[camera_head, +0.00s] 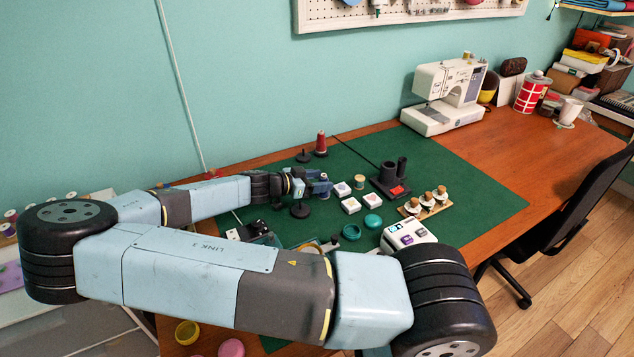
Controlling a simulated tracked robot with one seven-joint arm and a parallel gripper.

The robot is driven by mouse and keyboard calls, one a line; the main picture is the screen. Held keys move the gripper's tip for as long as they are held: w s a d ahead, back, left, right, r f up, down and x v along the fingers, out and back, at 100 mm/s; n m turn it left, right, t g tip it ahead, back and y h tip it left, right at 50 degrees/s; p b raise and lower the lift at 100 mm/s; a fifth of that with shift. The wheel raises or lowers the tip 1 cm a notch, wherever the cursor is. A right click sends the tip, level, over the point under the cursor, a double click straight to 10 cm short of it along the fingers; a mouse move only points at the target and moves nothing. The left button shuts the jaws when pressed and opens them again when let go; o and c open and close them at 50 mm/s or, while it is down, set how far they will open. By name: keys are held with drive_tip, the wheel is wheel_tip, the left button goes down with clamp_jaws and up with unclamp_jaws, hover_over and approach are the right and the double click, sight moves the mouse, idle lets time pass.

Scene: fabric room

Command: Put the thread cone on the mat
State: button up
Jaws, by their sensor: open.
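A red thread cone (321,141) stands upright on a dark round base at the back edge of the large green mat (455,185). I cannot tell whether its base is on the mat or just off it. My gripper (325,184) is low over the left part of the mat, nearer to me than the cone and apart from it. It is open, but its fingertips are small and no held thing can be made out. My arm crosses the lower left and hides the near part of the table.
Dark round bases (300,210), small white boxes (351,205), a dark holder (389,180), a stand with corked jars (426,203) and teal round pieces (351,232) crowd around the gripper. A sewing machine (445,95) stands behind. The mat's right side is clear.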

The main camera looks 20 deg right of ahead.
drive_tip(key=v, duration=1.2)
drive_tip(key=s+d+g+y, duration=0.1)
drive_tip(key=d+f+g+y, duration=0.1)
drive_tip(key=d, duration=0.1)
drive_tip(key=s+d+n+g+y, duration=0.1)
drive_tip(key=shift+s+d+f, duration=0.2)
drive_tip(key=shift+s+d, duration=0.1)
drive_tip(key=shift+s, duration=0.1)
drive_tip(key=shift+s+d+g+y, duration=0.25)
drive_tip(key=shift+s+g+y, duration=0.05)
drive_tip(key=shift+g, duration=0.1)
drive_tip(key=shift+s+d+r+n+g+y, duration=0.15)
drive_tip(key=shift+s+d+n+g+y, duration=0.1)
drive_tip(key=shift+s+n+y, duration=0.25)
drive_tip(key=shift+s+d+r+n+g+y, duration=0.2)
drive_tip(key=shift+s+g+y, duration=0.1)
drive_tip(key=shift+y, duration=0.3)
drive_tip(key=s+d+r+n+t+y, duration=0.2)
drive_tip(key=s+r+n+y, duration=0.1)
drive_tip(key=s+r, duration=0.4)
drive_tip(key=s+d+r+n+t+y, duration=0.1)
drive_tip(key=s+r+n, duration=0.4)
drive_tip(key=r, duration=0.9)
drive_tip(key=s+d+r+n+t+y, duration=0.2)
drive_tip(key=s+r+n+t+y, duration=0.2)
drive_tip(key=s+r, duration=0.5)
wheel_tip(320, 180, up, 2)
drive_tip(key=shift+d+r+n+y, duration=0.15)
drive_tip(key=shift+d+n+y, duration=0.15)
drive_tip(key=shift+n, duration=0.2)
